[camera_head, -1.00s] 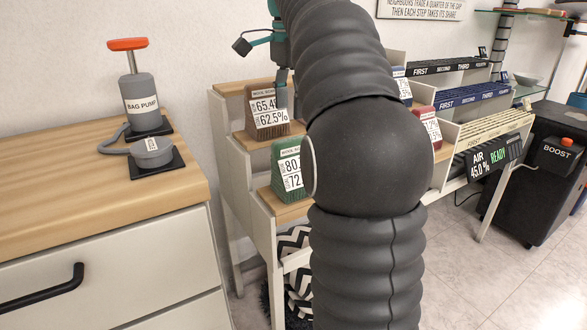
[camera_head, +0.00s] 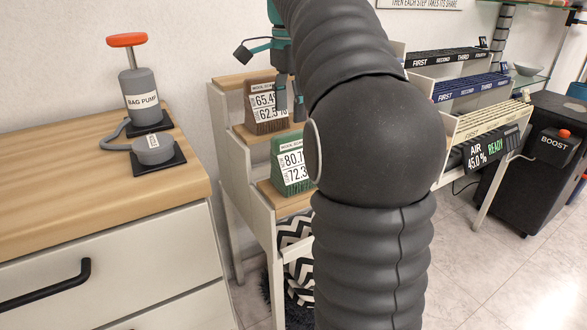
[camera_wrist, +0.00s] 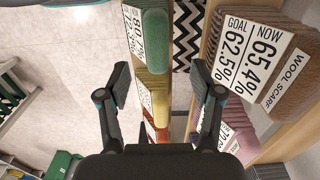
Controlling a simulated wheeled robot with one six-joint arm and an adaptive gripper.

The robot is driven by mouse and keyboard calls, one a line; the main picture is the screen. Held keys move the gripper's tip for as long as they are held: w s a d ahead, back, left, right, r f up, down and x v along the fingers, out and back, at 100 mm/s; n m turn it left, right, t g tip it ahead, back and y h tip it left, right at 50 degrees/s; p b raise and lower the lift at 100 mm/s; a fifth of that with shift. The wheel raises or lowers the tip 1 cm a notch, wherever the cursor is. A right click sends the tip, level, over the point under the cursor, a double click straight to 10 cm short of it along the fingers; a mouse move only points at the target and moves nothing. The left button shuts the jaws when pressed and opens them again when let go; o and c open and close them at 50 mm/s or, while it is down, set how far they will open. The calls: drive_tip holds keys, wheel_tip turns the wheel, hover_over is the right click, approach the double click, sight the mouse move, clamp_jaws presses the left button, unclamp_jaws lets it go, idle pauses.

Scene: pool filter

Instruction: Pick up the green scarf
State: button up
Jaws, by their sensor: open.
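The green scarf (camera_head: 279,160) is a folded block with a white label, on a lower wooden step of the rack in the head view. In the wrist view it shows at the top (camera_wrist: 155,40), ahead of the fingertips and near the left one. My gripper (camera_head: 290,104) is above the green scarf, in front of the brown wool scarf (camera_head: 262,88). My arm hides the right side of the rack and may cover part of the green scarf.
The brown scarf (camera_wrist: 284,80) is close right of the fingers in the wrist view. Yellow (camera_wrist: 158,92) and pink (camera_wrist: 240,140) folded scarves lie nearby. A wooden counter (camera_head: 60,205) with a bag pump (camera_head: 139,95) stands left. A black boost unit (camera_head: 530,165) stands right.

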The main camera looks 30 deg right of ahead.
sight(290, 134)
drive_tip(key=shift+s+a+f+b, duration=0.15)
drive_tip(key=shift+f+b, duration=0.2)
drive_tip(key=shift+f, duration=1.35)
drive_tip(key=shift+s+f+b, duration=0.15)
drive_tip(key=shift+f+b, duration=0.15)
drive_tip(key=shift+f, duration=1.4)
clamp_jaws()
